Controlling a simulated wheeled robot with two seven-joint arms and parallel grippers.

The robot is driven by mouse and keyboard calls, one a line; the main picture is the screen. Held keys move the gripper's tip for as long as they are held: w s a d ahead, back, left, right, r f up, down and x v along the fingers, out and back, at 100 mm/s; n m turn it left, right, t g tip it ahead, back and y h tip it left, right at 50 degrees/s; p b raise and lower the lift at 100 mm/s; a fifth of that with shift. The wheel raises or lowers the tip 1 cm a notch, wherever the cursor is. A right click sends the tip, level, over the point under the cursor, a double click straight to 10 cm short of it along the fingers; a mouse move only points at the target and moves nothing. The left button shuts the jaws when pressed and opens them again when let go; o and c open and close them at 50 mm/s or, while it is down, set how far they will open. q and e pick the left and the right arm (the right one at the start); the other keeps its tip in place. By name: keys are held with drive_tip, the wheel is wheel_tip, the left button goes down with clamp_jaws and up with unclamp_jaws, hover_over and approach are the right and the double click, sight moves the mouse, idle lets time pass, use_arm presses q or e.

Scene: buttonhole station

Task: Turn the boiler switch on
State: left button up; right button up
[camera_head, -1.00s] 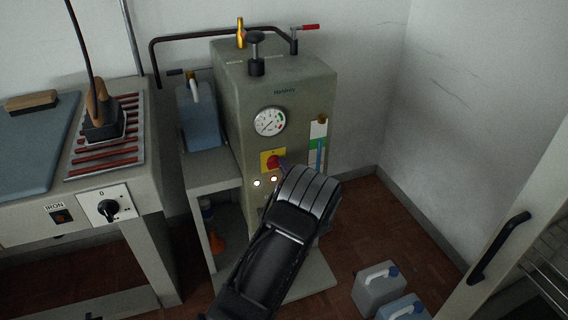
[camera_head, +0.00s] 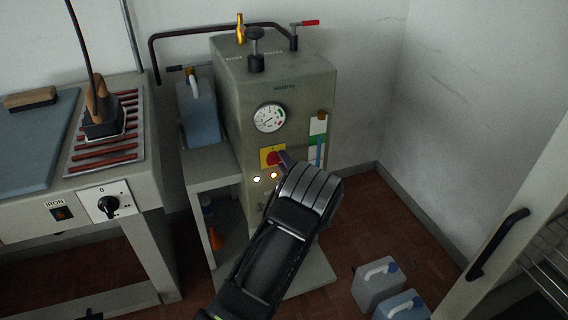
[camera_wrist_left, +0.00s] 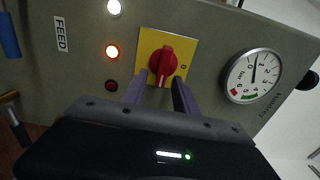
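The boiler switch is a red rotary knob (camera_head: 273,158) on a yellow plate, on the front of the grey boiler (camera_head: 285,100). In the left wrist view the knob (camera_wrist_left: 162,62) has a raised grip bar, with a "0" printed on the plate beside it. My left gripper (camera_head: 284,157) is in front of the switch in the head view, at its right side. In the wrist view its two purple fingers (camera_wrist_left: 158,92) are spread apart, one on either side of the knob's near end, with a gap between. Whether they touch the knob is not clear. My right gripper is not in view.
A pressure gauge (camera_head: 269,118) sits above the switch. Below it are indicator lamps; the wrist view shows a white lamp (camera_wrist_left: 114,7) and an orange lamp (camera_wrist_left: 112,52) lit. A water canister (camera_head: 198,115) stands left of the boiler; canisters (camera_head: 378,287) stand on the floor.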

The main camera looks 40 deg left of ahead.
use_arm(q)
drive_tip(key=v, duration=0.8)
drive_tip(key=shift+p, duration=0.35)
drive_tip(key=shift+w, duration=0.1)
